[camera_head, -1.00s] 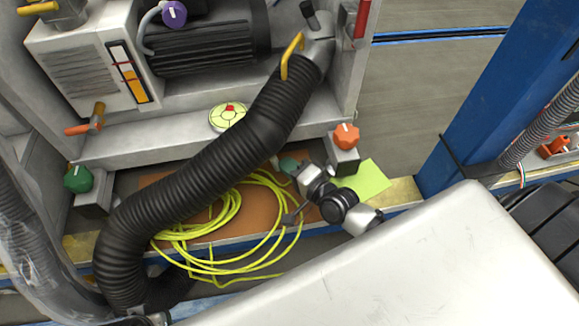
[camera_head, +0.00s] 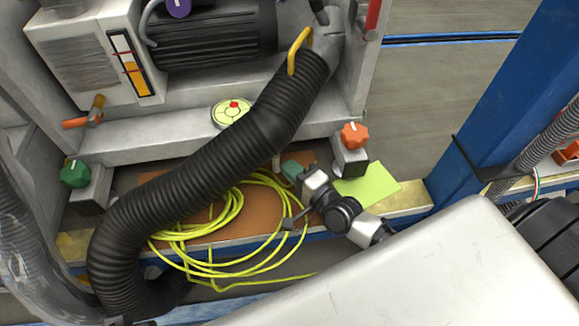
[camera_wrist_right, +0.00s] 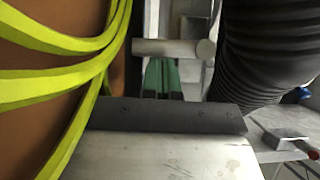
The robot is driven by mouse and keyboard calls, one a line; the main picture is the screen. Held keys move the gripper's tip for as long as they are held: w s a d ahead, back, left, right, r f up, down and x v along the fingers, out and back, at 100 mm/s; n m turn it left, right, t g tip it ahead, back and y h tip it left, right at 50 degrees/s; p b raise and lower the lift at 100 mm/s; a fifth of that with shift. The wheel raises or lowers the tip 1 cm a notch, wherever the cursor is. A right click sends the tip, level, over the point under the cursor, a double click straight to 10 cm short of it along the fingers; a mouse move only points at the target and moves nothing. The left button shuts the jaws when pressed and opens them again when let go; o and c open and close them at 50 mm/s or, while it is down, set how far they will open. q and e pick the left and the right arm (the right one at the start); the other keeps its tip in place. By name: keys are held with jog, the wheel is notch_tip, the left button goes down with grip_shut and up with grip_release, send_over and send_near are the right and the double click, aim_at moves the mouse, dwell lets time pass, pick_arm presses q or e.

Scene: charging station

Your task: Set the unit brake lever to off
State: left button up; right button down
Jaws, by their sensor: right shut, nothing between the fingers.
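My right gripper (camera_head: 289,167) reaches in from the lower right, beside the black ribbed hose (camera_head: 190,180). Its green fingers are together and empty; they also show in the right wrist view (camera_wrist_right: 162,76). Just past the fingertips there is a pale grey bar with a round end (camera_wrist_right: 175,48), which looks like a lever handle. In the head view a small pale post (camera_head: 277,163) shows beside the fingers, mostly hidden by the hose. I cannot tell for sure that this is the unit brake lever, or its setting. My left gripper is not in view.
The hose (camera_wrist_right: 262,50) runs close on the right of the fingers. A coiled yellow cable (camera_head: 232,215) lies below on a brown board. An orange knob (camera_head: 354,135) and a green knob (camera_head: 74,174) stand at the sides. An orange-handled lever (camera_head: 80,121) is at the left.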

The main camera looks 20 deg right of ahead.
jog(key=p+v, duration=0.1)
jog(key=v, duration=0.9)
jog(key=shift+s, duration=0.2)
